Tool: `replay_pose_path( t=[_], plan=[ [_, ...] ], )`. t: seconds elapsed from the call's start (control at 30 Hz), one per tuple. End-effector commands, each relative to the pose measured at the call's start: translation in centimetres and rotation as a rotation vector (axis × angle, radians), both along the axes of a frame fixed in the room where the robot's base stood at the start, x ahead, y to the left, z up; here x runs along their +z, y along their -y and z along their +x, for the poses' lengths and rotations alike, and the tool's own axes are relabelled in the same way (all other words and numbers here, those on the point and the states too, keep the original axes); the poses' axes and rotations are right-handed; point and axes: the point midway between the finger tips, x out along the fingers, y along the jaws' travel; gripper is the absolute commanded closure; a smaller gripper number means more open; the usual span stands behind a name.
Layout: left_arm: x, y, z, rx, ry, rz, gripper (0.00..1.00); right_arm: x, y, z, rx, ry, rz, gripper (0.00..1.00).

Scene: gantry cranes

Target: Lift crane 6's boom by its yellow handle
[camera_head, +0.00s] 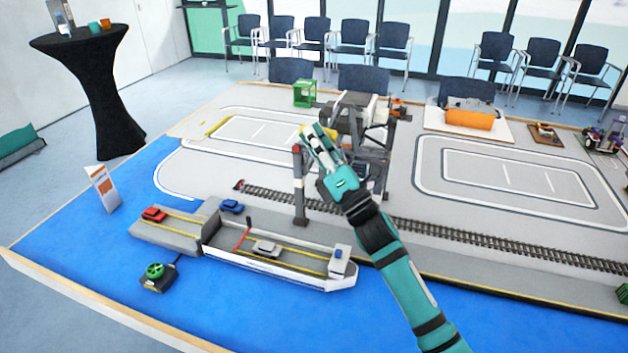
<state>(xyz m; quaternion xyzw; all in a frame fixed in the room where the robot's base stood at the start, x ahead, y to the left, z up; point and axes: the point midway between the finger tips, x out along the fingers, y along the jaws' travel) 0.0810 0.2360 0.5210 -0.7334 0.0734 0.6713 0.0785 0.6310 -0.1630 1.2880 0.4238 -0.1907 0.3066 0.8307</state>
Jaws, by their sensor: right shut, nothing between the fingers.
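A grey gantry crane (299,190) stands on the dock beside the rail track, with dark legs and a pale machine house on top. No crane number is readable. My right gripper (312,133) is in front of the crane's upper part, its fingers shut and empty, and it hides part of the crane. A small yellow patch shows near the fingertips; I cannot tell whether it is the handle or whether the fingers touch it. My left gripper is not in view.
A model ship (290,262) with toy cars lies on the blue water in front of the dock. A rail track (470,235) runs along the dock. A green frame (304,93) and an orange cylinder (469,120) stand further back. The paved lot at right is clear.

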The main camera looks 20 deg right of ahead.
Motion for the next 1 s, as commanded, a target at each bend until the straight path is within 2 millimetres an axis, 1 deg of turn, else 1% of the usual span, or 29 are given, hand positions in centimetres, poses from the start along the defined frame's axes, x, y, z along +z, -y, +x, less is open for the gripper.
replay_pose_path(
  t=[0.03, 0.2, 0.4, 0.63, 1.0],
  plan=[
    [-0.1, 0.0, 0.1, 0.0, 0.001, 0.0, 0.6, 1.0, 0.5, 0.9, -0.002, 0.005, -0.003, 1.0],
    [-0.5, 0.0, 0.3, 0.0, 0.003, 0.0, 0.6, 3.2, 1.8, 3.3, -0.001, 0.003, -0.003, 1.0],
    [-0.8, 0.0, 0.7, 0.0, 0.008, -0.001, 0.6, 4.7, 3.0, 5.2, -0.001, 0.001, -0.003, 1.0],
    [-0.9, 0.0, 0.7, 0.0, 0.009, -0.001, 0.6, 5.4, 3.7, 6.3, 0.001, 0.0, -0.001, 1.0],
    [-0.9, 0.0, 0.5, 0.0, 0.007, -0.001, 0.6, 5.6, 3.9, 6.5, -0.001, 0.0, -0.001, 1.0]
  ],
)
